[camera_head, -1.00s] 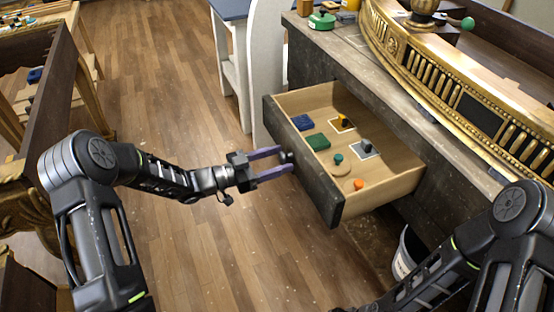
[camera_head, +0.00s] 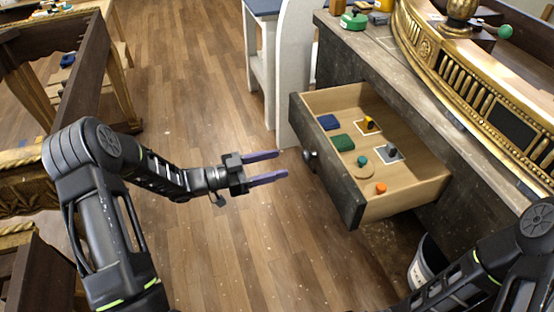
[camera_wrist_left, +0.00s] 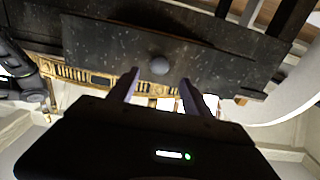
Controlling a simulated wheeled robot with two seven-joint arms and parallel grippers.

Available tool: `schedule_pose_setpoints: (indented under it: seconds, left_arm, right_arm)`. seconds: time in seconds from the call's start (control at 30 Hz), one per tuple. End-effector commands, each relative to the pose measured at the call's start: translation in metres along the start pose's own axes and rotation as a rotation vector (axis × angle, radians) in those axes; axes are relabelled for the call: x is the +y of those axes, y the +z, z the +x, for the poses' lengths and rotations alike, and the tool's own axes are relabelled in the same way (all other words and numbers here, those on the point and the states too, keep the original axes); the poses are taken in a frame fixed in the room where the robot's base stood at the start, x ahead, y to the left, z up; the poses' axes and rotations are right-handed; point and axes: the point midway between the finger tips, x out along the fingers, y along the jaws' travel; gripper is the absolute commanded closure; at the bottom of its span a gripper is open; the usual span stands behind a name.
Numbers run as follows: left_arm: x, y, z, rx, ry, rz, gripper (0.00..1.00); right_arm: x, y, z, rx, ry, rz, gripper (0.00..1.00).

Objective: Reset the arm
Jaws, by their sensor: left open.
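My left gripper (camera_head: 282,166) is open and empty in the head view, with its two purple fingers pointing right. It is to the left of the open drawer (camera_head: 345,203) and apart from the dark round knob (camera_head: 309,155) on the drawer front. In the left wrist view the knob (camera_wrist_left: 159,66) shows beyond and between the fingertips (camera_wrist_left: 159,80). My right arm (camera_head: 480,262) comes in at the lower right of the head view; its gripper is out of view.
The drawer holds a blue block (camera_head: 328,122), a green block (camera_head: 343,142) and small knobbed pieces. A gilt console (camera_head: 470,90) stands on the grey cabinet top. A bucket (camera_head: 427,262) stands below right. Wooden floor (camera_head: 210,100) lies clear around my left gripper.

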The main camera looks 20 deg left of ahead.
Motion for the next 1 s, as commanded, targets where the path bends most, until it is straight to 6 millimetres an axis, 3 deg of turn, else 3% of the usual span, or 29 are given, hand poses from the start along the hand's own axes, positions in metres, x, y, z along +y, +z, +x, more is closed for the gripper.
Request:
schedule_pose_setpoints:
  seconds: [0.27,0.37,0.47,0.53,0.63,0.73,0.8,0.9,1.0]
  left_arm:
    - [-0.001,0.002,0.0,-0.007,-0.003,0.013,0.42]
    - [-0.014,0.011,0.0,-0.044,-0.06,0.025,0.42]
    - [-0.034,0.029,-0.004,-0.098,-0.189,-0.014,0.42]
    - [-0.047,0.052,-0.01,-0.158,-0.307,-0.084,0.42]
    - [-0.042,0.091,-0.015,-0.281,-0.464,-0.249,0.42]
    - [-0.001,0.136,-0.02,-0.461,-0.582,-0.473,0.42]
    - [0.05,0.164,-0.027,-0.611,-0.63,-0.643,0.42]
    - [0.129,0.185,-0.04,-0.808,-0.655,-0.846,0.42]
    - [0.203,0.186,-0.054,-0.976,-0.653,-0.998,0.42]
  right_arm:
    - [0.0,0.0,0.0,0.0,0.0,0.0,0.64]
    - [0.0,0.0,0.0,0.0,0.0,0.001,0.64]
    - [0.0,0.0,0.0,0.0,0.0,0.001,0.64]
    - [0.0,0.0,-0.001,0.0,0.0,0.002,0.64]
    - [-0.005,0.0,-0.012,0.0,0.0,0.003,0.64]
    - [-0.011,0.0,-0.029,0.0,0.0,0.003,0.64]
    - [-0.017,0.0,-0.042,0.0,-0.001,0.004,0.64]
    - [-0.023,0.0,-0.059,0.0,-0.001,0.004,0.64]
    - [-0.03,-0.001,-0.075,-0.001,-0.001,0.004,0.64]
